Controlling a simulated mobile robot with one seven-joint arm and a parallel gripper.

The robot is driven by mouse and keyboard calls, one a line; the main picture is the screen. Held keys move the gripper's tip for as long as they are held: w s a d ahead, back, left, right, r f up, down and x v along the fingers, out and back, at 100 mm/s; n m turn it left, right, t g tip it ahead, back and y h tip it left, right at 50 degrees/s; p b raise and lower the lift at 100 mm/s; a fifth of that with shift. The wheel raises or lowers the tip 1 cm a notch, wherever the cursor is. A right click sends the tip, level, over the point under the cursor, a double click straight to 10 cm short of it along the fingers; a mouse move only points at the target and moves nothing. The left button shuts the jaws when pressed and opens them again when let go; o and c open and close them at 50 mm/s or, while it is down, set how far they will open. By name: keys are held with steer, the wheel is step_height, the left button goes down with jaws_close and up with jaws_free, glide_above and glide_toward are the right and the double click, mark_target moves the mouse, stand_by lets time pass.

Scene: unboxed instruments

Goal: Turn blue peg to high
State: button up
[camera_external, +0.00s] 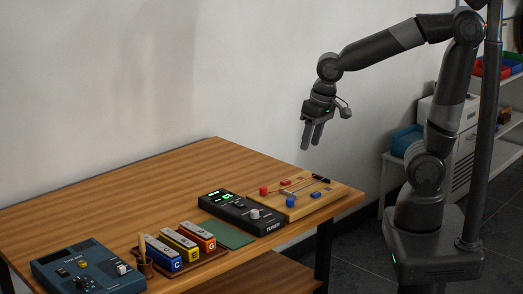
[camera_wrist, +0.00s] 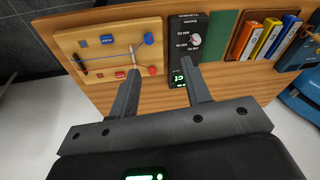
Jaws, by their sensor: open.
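The blue peg (camera_external: 290,202) is a round knob at the end of a wooden board (camera_external: 340,199) nearest the black tuner. In the wrist view the blue peg (camera_wrist: 149,38) is at the board's upper right, above a red peg (camera_wrist: 152,70). A thin string runs across the board from near the pegs. The tuner (camera_external: 238,213) has a lit green display, partly behind a finger in the wrist view (camera_wrist: 175,50). My gripper (camera_external: 312,146) is open and empty, in the air above the board. Its fingertips (camera_wrist: 158,68) are apart from the blue peg.
The table's back area (camera_external: 180,180) is clear. A wall rises behind it.

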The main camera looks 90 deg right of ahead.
mark_target(290, 199)
steer(key=w+d+f+m+g, duration=0.1)
steer(key=f+m, duration=0.1)
steer(key=f, duration=0.4)
steer(key=w+d+f+m, duration=0.2)
steer(key=f, duration=0.5)
steer(key=w+d+f+m+g, duration=0.1)
steer(key=w+d+f, duration=0.1)
steer(key=f, duration=0.4)
steer(key=shift+w+f+m+g, duration=0.1)
steer(key=shift+f+m+g, duration=0.2)
steer(key=shift+m, duration=0.1)
steer(key=shift+c, duration=0.5)
jaws_close()
steer(key=shift+n, duration=0.3)
